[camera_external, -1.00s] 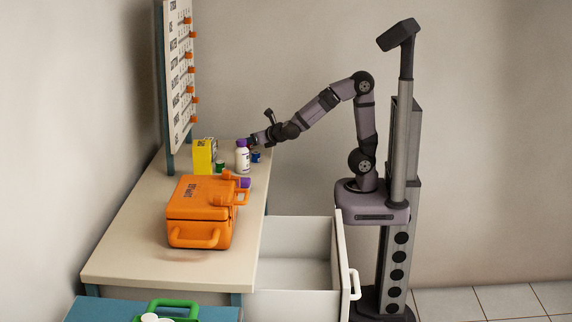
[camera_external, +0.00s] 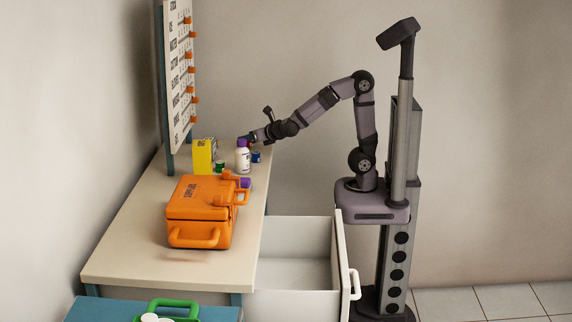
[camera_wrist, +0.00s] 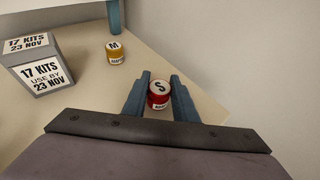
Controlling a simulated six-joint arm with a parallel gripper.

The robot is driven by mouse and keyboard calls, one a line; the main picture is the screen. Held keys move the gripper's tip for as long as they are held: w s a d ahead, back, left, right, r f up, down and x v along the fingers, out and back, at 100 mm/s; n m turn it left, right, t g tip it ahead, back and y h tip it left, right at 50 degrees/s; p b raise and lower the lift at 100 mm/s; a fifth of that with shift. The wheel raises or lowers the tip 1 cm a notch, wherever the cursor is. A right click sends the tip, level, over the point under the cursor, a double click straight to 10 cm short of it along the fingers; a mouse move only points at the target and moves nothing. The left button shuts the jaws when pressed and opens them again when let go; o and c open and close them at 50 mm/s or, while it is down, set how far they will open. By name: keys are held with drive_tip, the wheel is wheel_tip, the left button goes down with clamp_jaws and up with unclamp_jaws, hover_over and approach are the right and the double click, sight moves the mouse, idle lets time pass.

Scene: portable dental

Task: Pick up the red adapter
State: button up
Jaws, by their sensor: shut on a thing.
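The red adapter (camera_wrist: 159,94) is a small red cylinder with a white top marked "S". In the wrist view it stands between the two blue-grey fingers of my gripper (camera_wrist: 160,97), which is shut on it. It appears to be at the table's surface; whether it is lifted I cannot tell.
A yellow adapter marked "M" (camera_wrist: 115,53) and a kit box (camera_wrist: 40,65) stand to the left in the wrist view. Blue (camera_external: 256,157) and green (camera_external: 220,166) cylinders stand near the bottle. An orange case (camera_external: 200,212) sits nearer, above an open drawer (camera_external: 340,255).

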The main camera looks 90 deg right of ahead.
wheel_tip(320, 180, up, 9)
drive_tip(key=p, duration=0.3)
